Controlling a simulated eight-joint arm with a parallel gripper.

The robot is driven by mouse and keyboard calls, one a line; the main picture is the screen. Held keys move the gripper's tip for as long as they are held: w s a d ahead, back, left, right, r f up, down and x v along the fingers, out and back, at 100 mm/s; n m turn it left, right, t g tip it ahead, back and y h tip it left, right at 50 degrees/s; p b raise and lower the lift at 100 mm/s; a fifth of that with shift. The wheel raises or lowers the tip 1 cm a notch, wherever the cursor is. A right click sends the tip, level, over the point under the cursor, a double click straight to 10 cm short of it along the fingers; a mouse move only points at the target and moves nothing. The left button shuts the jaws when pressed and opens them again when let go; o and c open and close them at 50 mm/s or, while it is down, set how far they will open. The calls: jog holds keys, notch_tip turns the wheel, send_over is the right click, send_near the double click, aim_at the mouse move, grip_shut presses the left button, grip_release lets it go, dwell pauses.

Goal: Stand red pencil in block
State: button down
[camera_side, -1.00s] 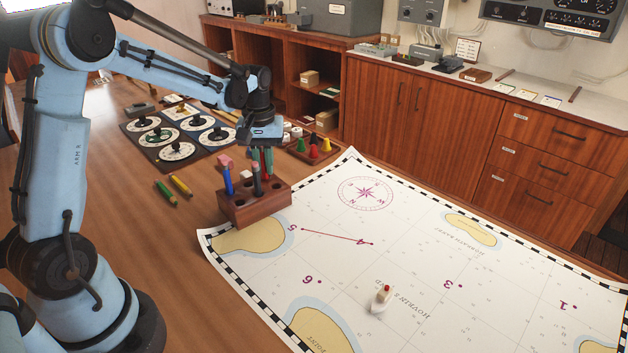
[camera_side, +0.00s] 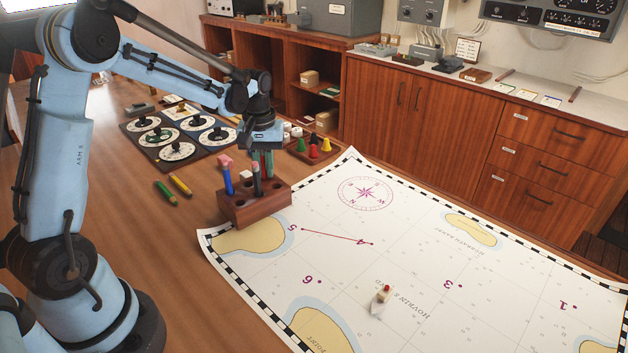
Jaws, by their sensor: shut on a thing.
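The wooden block (camera_side: 254,204) stands on the table by the left edge of the chart, with several holes in its top. A blue pencil (camera_side: 228,181) and a dark pencil (camera_side: 257,183) stand upright in it. My gripper (camera_side: 263,163) points down over the back part of the block, just behind the dark pencil. It is shut on the red pencil, of which only a little red shows by the fingers. The dark pencil and the block hide its lower end, so I cannot tell whether it is in a hole.
A green pencil (camera_side: 165,193) and a yellow pencil (camera_side: 181,185) lie on the table to the left. A dial board (camera_side: 178,137) and a tray of coloured cones (camera_side: 313,151) stand farther back. A toy boat (camera_side: 381,298) sits on the chart.

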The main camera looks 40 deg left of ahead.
jog(key=c, duration=1)
grip_release()
jog(key=shift+c, duration=0.2)
notch_tip(320, 180, up, 12)
jog(key=shift+d+r, duration=0.1)
jog(key=s+d+f+m+t, duration=0.3)
jog(key=s+d+m+t, duration=0.4)
jog(key=s+d, duration=0.5)
jog(key=shift+d+f+m, duration=0.3)
jog(key=shift+d+m, duration=0.5)
jog(key=shift+m, duration=0.2)
